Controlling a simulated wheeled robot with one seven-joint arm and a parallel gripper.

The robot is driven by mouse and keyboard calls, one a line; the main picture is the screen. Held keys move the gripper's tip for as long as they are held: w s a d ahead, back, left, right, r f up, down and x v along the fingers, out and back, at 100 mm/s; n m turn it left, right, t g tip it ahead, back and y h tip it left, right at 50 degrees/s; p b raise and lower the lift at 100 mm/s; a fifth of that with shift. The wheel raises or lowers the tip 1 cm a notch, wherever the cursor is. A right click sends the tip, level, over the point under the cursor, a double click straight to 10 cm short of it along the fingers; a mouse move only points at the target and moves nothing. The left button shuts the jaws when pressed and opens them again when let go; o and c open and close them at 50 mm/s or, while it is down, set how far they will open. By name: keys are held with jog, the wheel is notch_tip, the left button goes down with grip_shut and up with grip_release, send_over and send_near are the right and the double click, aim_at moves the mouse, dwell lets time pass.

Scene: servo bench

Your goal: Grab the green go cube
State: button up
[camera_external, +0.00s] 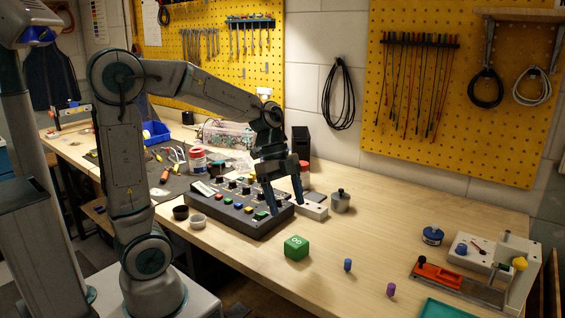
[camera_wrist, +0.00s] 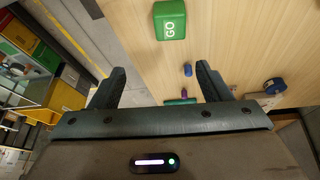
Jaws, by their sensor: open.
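The green go cube (camera_external: 296,247) sits on the wooden bench, right of the button panel and near the front edge. In the wrist view the green cube (camera_wrist: 171,20) shows at the top, with white "GO" letters on one face. My gripper (camera_external: 286,202) is open and empty, above and behind the cube, close over the right end of the button panel. In the wrist view its two fingers (camera_wrist: 160,84) are spread wide with nothing between them, and the cube lies beyond them.
The button panel (camera_external: 238,208) stands left of the cube. A blue peg (camera_external: 348,265) and a purple peg (camera_external: 391,289) stand to its right. A grey weight (camera_external: 340,201) is behind, and a clamp fixture (camera_external: 445,273) is at the right. Bench between the cube and the weight is clear.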

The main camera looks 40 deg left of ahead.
aim_at(296, 241)
jog(key=shift+t, duration=0.3)
jog(key=x, duration=0.5)
jog(key=w+a+x, duration=0.1)
jog(key=x, duration=0.1)
jog(key=shift+w+d+f, duration=0.1)
jog(key=shift+d+f, duration=0.1)
jog(key=shift+f, duration=0.4)
jog(key=x, duration=0.2)
jog(key=p+x, duration=0.1)
jog(key=shift+a+f, duration=0.15)
jog(key=shift+f, duration=0.35)
jog(key=shift+d+f, duration=0.25)
jog(key=shift+f, duration=0.4)
jog(key=c, duration=1.1)
